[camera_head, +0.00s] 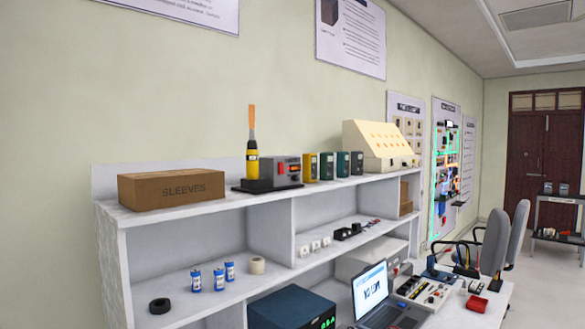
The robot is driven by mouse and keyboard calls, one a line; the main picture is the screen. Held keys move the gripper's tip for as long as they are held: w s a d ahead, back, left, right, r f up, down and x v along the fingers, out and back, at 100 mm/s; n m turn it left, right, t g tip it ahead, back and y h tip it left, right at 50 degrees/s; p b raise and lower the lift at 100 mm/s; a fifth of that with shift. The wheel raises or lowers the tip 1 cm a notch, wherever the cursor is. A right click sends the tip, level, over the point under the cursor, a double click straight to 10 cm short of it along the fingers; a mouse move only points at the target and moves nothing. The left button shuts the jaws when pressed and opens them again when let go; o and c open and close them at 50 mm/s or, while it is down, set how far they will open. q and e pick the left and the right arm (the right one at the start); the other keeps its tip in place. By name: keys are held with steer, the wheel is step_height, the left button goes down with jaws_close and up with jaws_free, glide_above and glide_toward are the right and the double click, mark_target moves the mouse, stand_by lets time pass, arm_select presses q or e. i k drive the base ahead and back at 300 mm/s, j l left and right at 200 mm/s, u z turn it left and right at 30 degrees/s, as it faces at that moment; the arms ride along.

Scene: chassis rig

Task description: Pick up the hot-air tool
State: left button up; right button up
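What looks like the hot-air tool (252,150) stands upright on the top of the white shelf unit. It has a yellow handle, a dark collar and an orange tip pointing up. Its lower end is at a black base beside a grey control box (286,172) with a red switch and a small display. Neither of my grippers is in view, so nothing is seen touching the tool.
A brown SLEEVES box (171,188) sits left of the tool on the shelf top (215,206). Several small coloured boxes (327,166) and a cream sloped case (372,143) stand to its right. A laptop (374,290) is below, with chairs (495,240) at right.

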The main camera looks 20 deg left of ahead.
mark_target(251, 152)
steer(key=i+j+z, duration=0.15)
steer(key=j+z, duration=0.25)
steer(key=j, duration=0.75)
steer(key=j+z, duration=0.45)
steer(key=j, duration=0.7)
steer(key=j+u, duration=0.25)
steer(key=j, duration=0.3)
steer(key=i+j+u, duration=0.2)
steer(key=j, duration=0.3)
steer(key=k, duration=0.1)
